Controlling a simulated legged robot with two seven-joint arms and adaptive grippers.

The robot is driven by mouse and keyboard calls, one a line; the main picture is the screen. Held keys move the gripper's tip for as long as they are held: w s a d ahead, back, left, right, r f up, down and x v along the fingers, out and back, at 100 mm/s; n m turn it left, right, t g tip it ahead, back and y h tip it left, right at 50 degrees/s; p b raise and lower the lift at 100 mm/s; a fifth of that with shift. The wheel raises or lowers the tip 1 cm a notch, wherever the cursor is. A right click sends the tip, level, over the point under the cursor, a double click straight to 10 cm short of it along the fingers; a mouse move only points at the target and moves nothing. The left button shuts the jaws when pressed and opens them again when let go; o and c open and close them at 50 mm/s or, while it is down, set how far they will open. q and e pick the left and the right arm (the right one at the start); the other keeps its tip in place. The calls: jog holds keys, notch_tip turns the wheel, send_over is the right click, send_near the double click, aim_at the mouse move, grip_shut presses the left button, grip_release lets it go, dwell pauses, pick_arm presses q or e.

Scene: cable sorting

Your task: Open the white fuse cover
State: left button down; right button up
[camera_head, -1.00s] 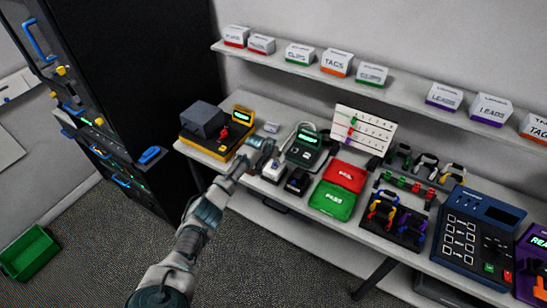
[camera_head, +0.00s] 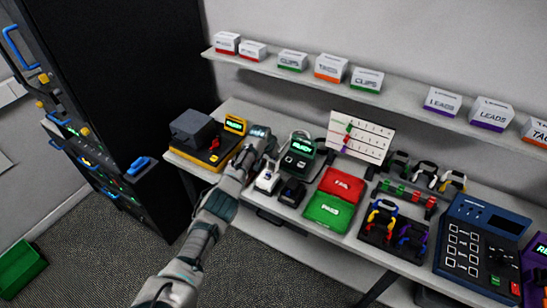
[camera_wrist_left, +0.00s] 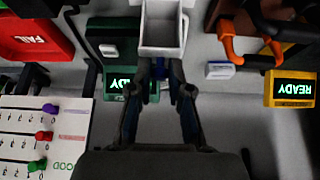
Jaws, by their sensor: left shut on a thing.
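The white fuse unit (camera_head: 267,180) stands on the bench between the yellow-black station and the dark small unit. In the left wrist view, a white box-like part with a grey recessed face (camera_wrist_left: 162,24) is just beyond my fingertips. I cannot tell clearly whether this is the cover or the body. My left gripper (camera_head: 268,154) reaches over the unit from behind its left side. In the wrist view its fingers (camera_wrist_left: 163,84) are closed together at the lower edge of the white part, with a small blue piece between them. My right gripper is not in view.
A green READY tester (camera_head: 299,157) stands close to the right of my gripper. A yellow-black station (camera_head: 213,153) is to the left. Red FAIL (camera_head: 343,182) and green PASS (camera_head: 330,211) trays lie to the right. A shelf of boxes (camera_head: 383,92) runs above.

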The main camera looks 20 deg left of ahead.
pick_arm(q)
jog(key=shift+w+r, duration=0.25)
jog(key=shift+r, duration=0.15)
jog(key=c, duration=1.1)
grip_release()
jog(key=shift+f, duration=0.25)
jog(key=shift+s+a, duration=0.1)
jog(key=v, duration=1.1)
jog(key=shift+s+r, duration=0.15)
jog(key=shift+r, duration=0.15)
